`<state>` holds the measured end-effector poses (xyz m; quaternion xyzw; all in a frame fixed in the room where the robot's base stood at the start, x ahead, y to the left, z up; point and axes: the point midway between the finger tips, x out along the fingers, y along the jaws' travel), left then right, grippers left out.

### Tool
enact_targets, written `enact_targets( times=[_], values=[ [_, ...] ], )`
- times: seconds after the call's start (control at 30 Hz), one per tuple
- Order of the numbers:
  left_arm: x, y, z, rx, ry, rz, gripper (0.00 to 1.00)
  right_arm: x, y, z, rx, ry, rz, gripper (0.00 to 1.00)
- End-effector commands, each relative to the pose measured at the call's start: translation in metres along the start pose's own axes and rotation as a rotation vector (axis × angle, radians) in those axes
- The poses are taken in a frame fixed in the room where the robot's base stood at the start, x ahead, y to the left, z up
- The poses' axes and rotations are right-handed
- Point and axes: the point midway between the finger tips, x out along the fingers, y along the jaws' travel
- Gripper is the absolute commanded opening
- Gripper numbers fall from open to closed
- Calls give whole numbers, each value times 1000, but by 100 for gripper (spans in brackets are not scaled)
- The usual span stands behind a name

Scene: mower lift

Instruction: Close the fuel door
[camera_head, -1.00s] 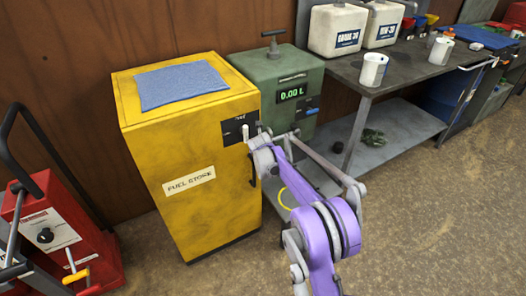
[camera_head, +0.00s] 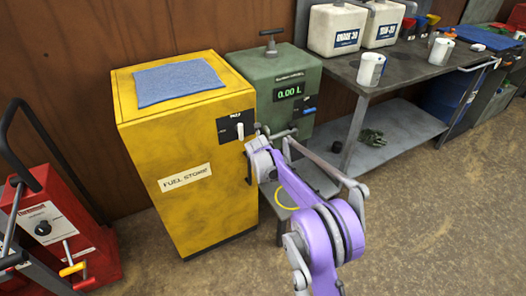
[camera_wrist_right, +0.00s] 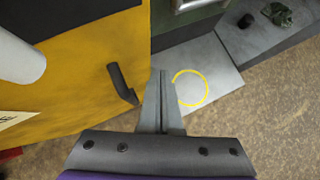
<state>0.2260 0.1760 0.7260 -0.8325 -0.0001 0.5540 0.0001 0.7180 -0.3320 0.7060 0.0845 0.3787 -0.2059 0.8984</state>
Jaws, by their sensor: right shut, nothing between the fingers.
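The yellow fuel store cabinet (camera_head: 205,215) stands left of centre in the head view. Its front door looks flush with the body, and I see no gap. The door's dark handle (camera_head: 248,170) is at the right edge of the front. It also shows in the wrist view as a dark handle (camera_wrist_right: 121,84), just left of my fingers. A black panel with a white lever (camera_head: 239,130) sits above the handle. My right gripper (camera_wrist_right: 160,85) is shut and empty, close to the handle and apart from it in the picture. My left gripper is not in view.
A green dispenser (camera_head: 275,75) reading 0.00 L stands right of the cabinet, with a low grey shelf and yellow ring (camera_wrist_right: 190,88) before it. A workbench (camera_head: 400,70) holds jugs and cans. A red machine (camera_head: 60,225) stands at left. The floor at right is clear.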

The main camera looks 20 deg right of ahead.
Motion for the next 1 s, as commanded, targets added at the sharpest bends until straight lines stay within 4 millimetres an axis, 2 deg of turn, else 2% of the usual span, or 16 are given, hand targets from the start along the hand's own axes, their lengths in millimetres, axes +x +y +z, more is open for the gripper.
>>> enact_targets(
  times=[0.07,0.2,0.4,0.53,0.77,0.87,0.97,1.0],
  values=[
    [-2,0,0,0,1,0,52,-9,0,-2,0,3,-3,0],
    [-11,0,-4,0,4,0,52,-45,-14,1,2,4,-3,0],
    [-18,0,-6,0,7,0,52,-79,-28,2,1,4,-4,0],
    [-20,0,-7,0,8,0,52,-91,-32,2,1,5,-4,0],
    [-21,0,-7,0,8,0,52,-97,-34,1,5,6,-3,0],
    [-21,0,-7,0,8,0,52,-107,-33,-3,64,14,1,0],
    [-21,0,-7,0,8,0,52,-132,-31,-15,233,38,7,0],
    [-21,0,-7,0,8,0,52,-146,-31,-23,331,53,9,0]
  ],
)
